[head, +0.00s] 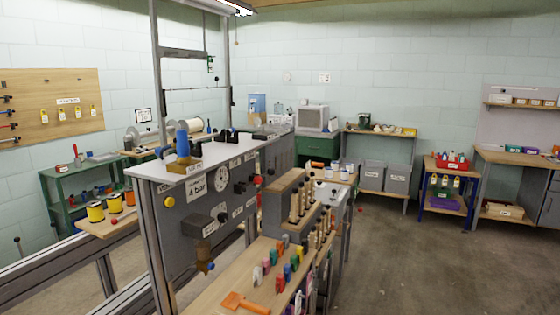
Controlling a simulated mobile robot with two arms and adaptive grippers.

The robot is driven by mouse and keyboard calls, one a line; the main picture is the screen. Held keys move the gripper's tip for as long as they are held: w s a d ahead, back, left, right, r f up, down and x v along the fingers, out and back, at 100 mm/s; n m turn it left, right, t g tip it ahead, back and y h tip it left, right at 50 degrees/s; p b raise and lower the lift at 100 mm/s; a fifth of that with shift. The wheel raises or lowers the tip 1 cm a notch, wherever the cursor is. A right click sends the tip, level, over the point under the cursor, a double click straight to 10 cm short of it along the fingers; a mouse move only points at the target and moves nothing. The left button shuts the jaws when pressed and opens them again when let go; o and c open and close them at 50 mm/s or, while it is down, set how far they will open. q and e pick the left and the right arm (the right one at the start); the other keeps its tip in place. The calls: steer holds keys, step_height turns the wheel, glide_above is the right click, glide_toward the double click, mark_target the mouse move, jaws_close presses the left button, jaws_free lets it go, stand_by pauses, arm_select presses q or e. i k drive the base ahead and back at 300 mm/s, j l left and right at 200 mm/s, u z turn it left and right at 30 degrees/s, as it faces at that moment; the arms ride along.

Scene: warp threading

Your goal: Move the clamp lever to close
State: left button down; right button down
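Neither of my grippers shows in the head view. No part is clearly marked as the clamp lever. A blue upright handle with a tan base (182,143) stands on the white top of the grey machine (184,238) at centre left. Several small black parts stand on the same top behind it; I cannot tell whether one of them is the clamp lever. The machine's front panel holds a round gauge (221,178), an "4 bar" label, black knobs and a red button (257,180). Whether any clamp is open or shut is too small to tell.
A wooden bench (213,294) in front of the machine holds coloured spools, an orange scraper (243,302) and a rack of wooden pegs (293,195). Yellow spools (95,211) sit on a board at left. The grey floor (400,262) at right is clear.

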mark_target(271, 170)
steer(key=i+l, duration=0.25)
steer(key=i+l+u, duration=0.15)
steer(key=i+l, duration=0.15)
steer(key=l, duration=0.2)
steer(key=i+l, duration=0.2)
steer(key=l, duration=0.15)
steer(key=i+l+u, duration=0.1)
steer(key=i+l, duration=0.15)
steer(key=l, duration=0.15)
steer(key=i+l+u, duration=0.1)
steer(key=i+l, duration=0.15)
steer(key=l, duration=0.15)
steer(key=i+l, duration=0.2)
steer(key=l, duration=0.25)
steer(key=i+l+u, duration=0.1)
steer(key=i+l, duration=0.15)
steer(key=l, duration=0.2)
steer(key=i+l+u, duration=0.1)
steer(key=l, duration=0.3)
steer(key=i, duration=0.1)
